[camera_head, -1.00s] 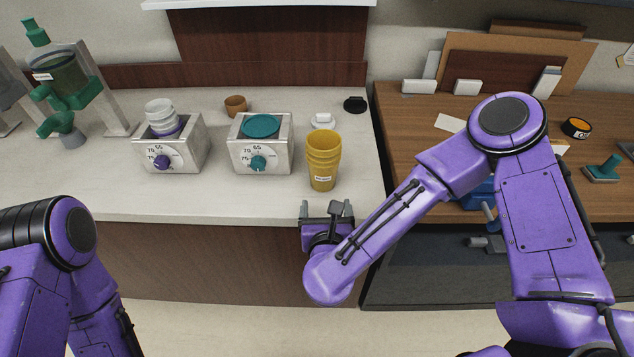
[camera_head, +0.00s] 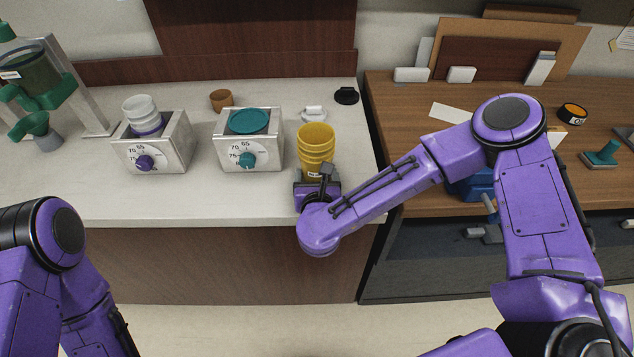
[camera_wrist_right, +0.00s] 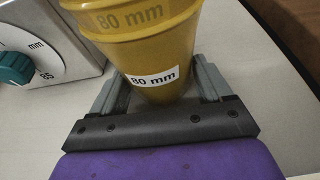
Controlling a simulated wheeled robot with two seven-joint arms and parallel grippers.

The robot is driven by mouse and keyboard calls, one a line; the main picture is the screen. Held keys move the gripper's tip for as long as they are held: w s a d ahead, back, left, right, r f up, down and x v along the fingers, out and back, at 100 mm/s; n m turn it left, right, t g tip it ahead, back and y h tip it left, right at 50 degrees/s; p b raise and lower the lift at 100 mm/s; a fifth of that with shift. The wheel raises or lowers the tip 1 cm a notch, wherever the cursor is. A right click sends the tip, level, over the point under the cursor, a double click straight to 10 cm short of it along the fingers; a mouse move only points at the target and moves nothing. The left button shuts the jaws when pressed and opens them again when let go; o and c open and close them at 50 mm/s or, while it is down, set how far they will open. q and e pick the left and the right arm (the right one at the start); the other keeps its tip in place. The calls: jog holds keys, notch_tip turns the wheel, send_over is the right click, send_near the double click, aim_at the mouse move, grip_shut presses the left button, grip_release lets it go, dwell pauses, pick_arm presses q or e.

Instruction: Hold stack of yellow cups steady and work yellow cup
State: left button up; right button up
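A stack of yellow cups (camera_head: 316,146) stands upright on the white counter, right of the box with the teal lid. It also fills the upper middle of the right wrist view (camera_wrist_right: 155,50), with an "80 mm" label. My right gripper (camera_head: 320,175) is at the front of the stack, low down. In the right wrist view its two fingers (camera_wrist_right: 160,88) are spread, one on each side of the lowest cup. Small gaps seem to show beside the cup; firm contact is not clear. My left arm is at the lower left of the head view, and its gripper is out of view.
A metal box with a teal lid (camera_head: 273,154) stands close left of the stack. Another box (camera_head: 177,160) holds white cups (camera_head: 140,110). A brown cup (camera_head: 221,99), a white item (camera_head: 313,113) and a black lid (camera_head: 346,96) lie behind. The counter front is clear.

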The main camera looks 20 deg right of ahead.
jog(key=c, duration=0.9)
jog(key=shift+o, duration=0.2)
dwell(0.3)
jog(key=o, duration=1.4)
jog(key=c, duration=1.4)
jog(key=o, duration=1.4)
